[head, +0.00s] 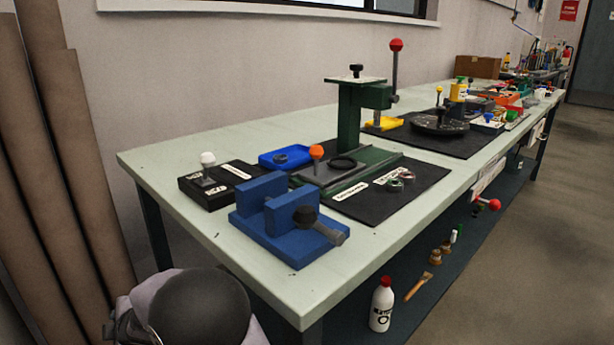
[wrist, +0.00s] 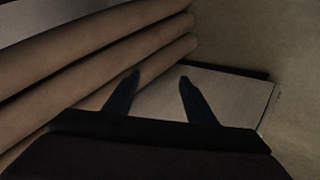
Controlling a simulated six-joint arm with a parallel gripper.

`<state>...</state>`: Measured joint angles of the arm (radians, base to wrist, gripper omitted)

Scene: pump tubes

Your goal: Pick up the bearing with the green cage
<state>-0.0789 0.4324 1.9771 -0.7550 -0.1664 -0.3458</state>
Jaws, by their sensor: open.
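Two small ring-shaped bearings (head: 396,184) lie side by side on the dark mat (head: 425,188) near the front of the workbench in the head view. They are too small to tell which one has the green cage. My gripper (wrist: 160,77) shows in the wrist view with its two dark fingers apart and nothing between them. The gripper is away from the bearings, and no bearing is in the wrist view.
A blue vise (head: 280,215) stands at the bench's near corner, left of the bearings. A green press (head: 350,120) with a red-knobbed lever stands behind them. A blue tray (head: 285,150) and black box (head: 215,190) lie left. Brown rolls (wrist: 90,60) fill the wrist view's upper left.

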